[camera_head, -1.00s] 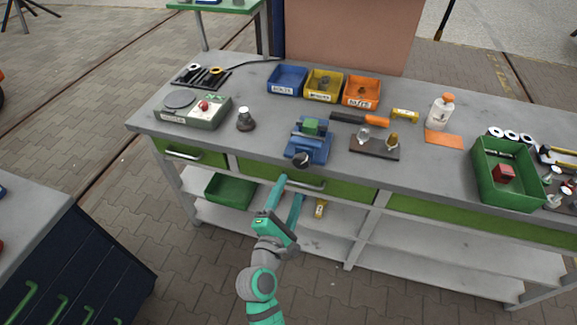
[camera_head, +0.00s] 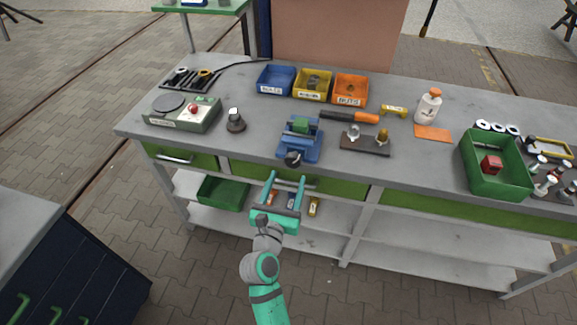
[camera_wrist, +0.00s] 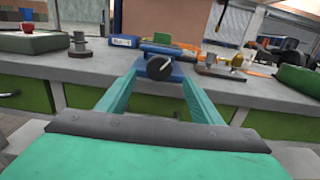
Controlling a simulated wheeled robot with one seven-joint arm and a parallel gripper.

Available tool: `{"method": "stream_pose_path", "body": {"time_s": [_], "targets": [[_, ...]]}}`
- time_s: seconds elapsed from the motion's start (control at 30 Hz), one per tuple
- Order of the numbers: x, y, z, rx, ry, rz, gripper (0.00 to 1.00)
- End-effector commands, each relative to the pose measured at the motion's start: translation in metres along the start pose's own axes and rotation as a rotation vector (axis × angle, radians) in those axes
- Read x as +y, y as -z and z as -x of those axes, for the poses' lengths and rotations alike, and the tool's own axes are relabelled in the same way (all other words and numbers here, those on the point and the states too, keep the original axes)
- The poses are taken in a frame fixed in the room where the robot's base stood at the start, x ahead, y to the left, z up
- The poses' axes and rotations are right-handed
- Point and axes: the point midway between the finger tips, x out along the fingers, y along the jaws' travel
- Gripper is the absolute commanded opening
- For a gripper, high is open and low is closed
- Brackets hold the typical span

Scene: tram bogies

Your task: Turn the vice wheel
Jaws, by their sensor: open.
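The blue vice (camera_head: 301,137) stands at the front edge of the grey workbench, with a green block in its jaws. Its dark round wheel (camera_head: 293,159) faces forward over the bench edge. In the wrist view the wheel (camera_wrist: 160,67) shows a pale diagonal bar and lies ahead, between and beyond my fingers. My gripper (camera_head: 287,177) is open and empty, in front of the bench, with both fingers pointing at the vice. In the wrist view my gripper (camera_wrist: 158,95) has its two teal fingers spread wide on either side of the wheel, apart from it.
The workbench (camera_head: 230,149) has green drawers with bar handles below the vice. Left of the vice are a small dark weight (camera_head: 236,121) and a scale-like box (camera_head: 184,113). Right of it is a block with two knobs (camera_head: 366,142). A dark cabinet (camera_head: 75,265) stands at the lower left.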

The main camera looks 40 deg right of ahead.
Motion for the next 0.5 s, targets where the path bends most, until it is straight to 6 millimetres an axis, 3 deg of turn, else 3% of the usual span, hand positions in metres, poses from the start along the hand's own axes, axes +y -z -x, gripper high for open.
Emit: {"method": "stream_pose_path", "body": {"time_s": [0.2,0.5], "targets": [[-0.001,-0.001,-0.04,-0.001,0.002,-0.002,0.6],[0.0,0.0,-0.068,0.0,-0.001,-0.001,0.6]]}}
